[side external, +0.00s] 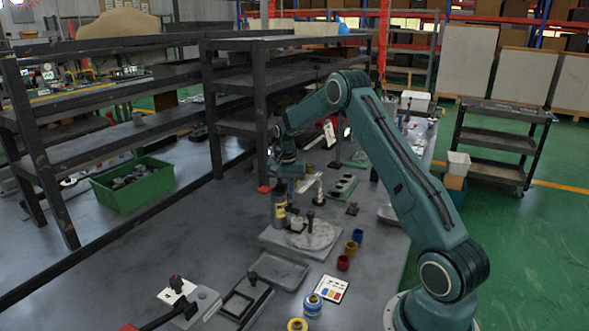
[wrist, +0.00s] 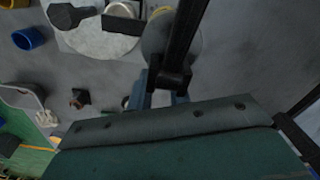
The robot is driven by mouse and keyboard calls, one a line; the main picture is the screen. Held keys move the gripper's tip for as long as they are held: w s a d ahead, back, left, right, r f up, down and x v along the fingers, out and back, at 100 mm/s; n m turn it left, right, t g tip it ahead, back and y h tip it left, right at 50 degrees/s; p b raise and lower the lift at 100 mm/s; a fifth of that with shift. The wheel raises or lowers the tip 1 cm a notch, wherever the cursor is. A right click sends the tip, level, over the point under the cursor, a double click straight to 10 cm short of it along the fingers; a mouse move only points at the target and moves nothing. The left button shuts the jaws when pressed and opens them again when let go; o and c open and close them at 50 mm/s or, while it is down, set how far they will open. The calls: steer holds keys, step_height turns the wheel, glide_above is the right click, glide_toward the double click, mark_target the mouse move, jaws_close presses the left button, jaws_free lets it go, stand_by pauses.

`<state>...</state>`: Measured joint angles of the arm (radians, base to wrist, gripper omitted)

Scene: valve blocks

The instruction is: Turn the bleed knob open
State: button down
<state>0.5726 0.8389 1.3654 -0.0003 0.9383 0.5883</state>
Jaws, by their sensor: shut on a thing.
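My gripper (side external: 284,183) points down over a dark upright cylinder (side external: 279,212) with a yellow label, at the back left of the grey base plate. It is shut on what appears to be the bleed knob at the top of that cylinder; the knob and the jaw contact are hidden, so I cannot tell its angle. In the wrist view my gripper (wrist: 165,97) covers the lower middle, with a grey round top behind it. A pale round disc (side external: 318,237) beside the cylinder carries a black upright knob (side external: 311,216) and a small black-and-white block (side external: 297,225).
A dark metal shelf frame (side external: 258,90) stands close behind my gripper. A grey tray (side external: 277,271), red cup (side external: 343,262), yellow cup (side external: 351,248) and blue cup (side external: 358,235) lie nearer the front. A green bin (side external: 133,185) is at left. Bare bench lies between.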

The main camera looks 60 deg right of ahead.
steer(key=c, duration=1.3)
jaws_free()
step_height(320, 180, up, 14)
